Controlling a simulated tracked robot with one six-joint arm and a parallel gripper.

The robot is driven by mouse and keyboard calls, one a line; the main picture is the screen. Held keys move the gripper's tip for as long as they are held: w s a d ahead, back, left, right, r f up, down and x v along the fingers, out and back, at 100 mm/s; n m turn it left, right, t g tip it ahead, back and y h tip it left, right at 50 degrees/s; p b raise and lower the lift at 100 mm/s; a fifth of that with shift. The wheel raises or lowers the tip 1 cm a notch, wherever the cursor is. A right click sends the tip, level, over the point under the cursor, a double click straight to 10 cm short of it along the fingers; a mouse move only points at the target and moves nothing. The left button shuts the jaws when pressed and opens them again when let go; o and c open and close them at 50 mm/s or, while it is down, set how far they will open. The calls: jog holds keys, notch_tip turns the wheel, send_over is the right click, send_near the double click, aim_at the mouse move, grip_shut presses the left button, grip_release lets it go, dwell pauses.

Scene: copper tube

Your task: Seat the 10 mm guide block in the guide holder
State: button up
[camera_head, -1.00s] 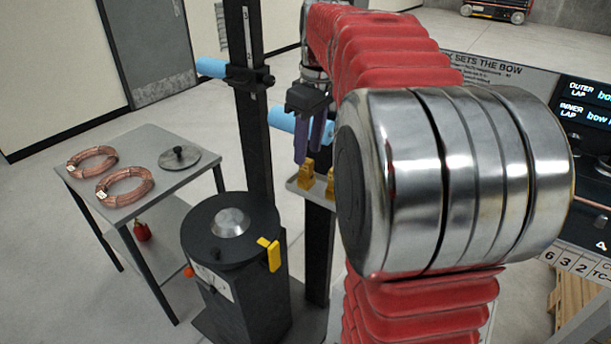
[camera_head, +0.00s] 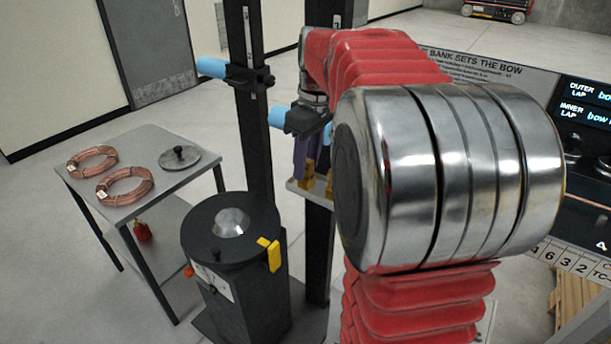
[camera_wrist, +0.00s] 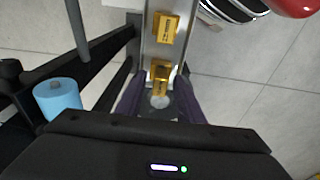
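Two yellow guide blocks sit on a narrow metal shelf. In the wrist view, the farther block (camera_wrist: 166,27) is clear of my gripper and the nearer block (camera_wrist: 161,71) lies between my fingertips. I cannot read which is the 10 mm one. My gripper (camera_wrist: 159,82) has two purple fingers spread apart, with a gap visible on each side of the nearer block. In the head view, my gripper (camera_head: 311,160) is low over the shelf, and its fingers partly hide the blocks. I cannot identify the guide holder for certain.
A dark upright post (camera_head: 253,110) with blue cylinders (camera_head: 211,67) stands left of my gripper. A black drum (camera_head: 225,235) with a yellow bracket is in front. A side table (camera_head: 165,200) holds copper coils (camera_head: 125,185) and a grey disc (camera_head: 180,157).

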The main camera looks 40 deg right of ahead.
grip_shut()
jog(key=shift+r, duration=0.1)
dwell(0.4)
notch_tip(320, 180, up, 10)
jog(key=shift+f, duration=0.1)
dwell(0.5)
dwell(0.4)
